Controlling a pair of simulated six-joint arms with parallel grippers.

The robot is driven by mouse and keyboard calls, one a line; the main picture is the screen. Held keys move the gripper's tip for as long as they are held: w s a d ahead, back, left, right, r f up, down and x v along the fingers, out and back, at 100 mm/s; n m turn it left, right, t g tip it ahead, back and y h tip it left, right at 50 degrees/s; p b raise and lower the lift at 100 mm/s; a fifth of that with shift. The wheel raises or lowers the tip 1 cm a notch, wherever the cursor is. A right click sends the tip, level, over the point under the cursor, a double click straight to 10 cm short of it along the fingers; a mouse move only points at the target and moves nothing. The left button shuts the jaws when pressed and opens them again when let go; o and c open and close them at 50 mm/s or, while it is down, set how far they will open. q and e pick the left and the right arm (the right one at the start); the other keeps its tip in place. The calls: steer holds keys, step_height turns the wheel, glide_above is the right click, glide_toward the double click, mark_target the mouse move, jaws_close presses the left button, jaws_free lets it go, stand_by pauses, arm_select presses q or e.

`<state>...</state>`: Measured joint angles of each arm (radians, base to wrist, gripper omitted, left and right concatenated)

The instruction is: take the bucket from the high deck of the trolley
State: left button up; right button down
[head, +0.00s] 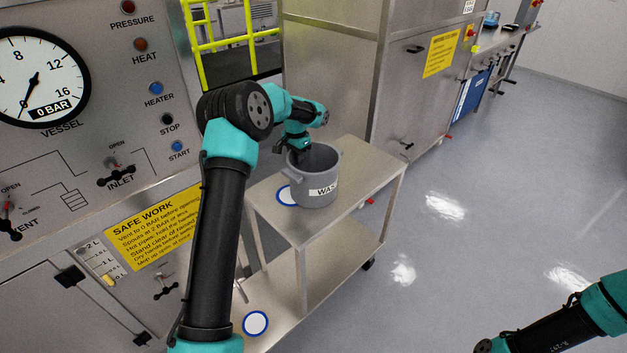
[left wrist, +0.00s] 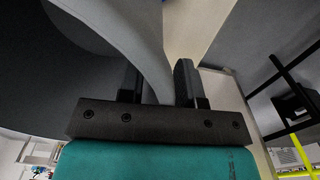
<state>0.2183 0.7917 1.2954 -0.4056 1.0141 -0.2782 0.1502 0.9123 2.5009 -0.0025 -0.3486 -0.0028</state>
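The grey bucket (head: 318,180) stands upright on the high deck of the trolley (head: 365,180), with a white label on its front and a lug on each side. My left gripper (head: 291,147) is at its left rim, reaching down from above. In the left wrist view the bucket's grey wall or lug (left wrist: 150,50) runs between the two fingers (left wrist: 160,85), which stand apart on either side of it. Whether they press on it I cannot tell. My right arm (head: 560,325) shows at the lower right; its gripper is not clearly visible.
The vessel panel (head: 100,150) is at left, a steel cabinet (head: 415,90) behind. The floor (head: 460,200) at right is clear.

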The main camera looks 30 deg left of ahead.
arm_select(q)
steer(key=shift+c, duration=0.3)
jaws_close()
steer(key=shift+r, duration=0.1)
stand_by(1.0)
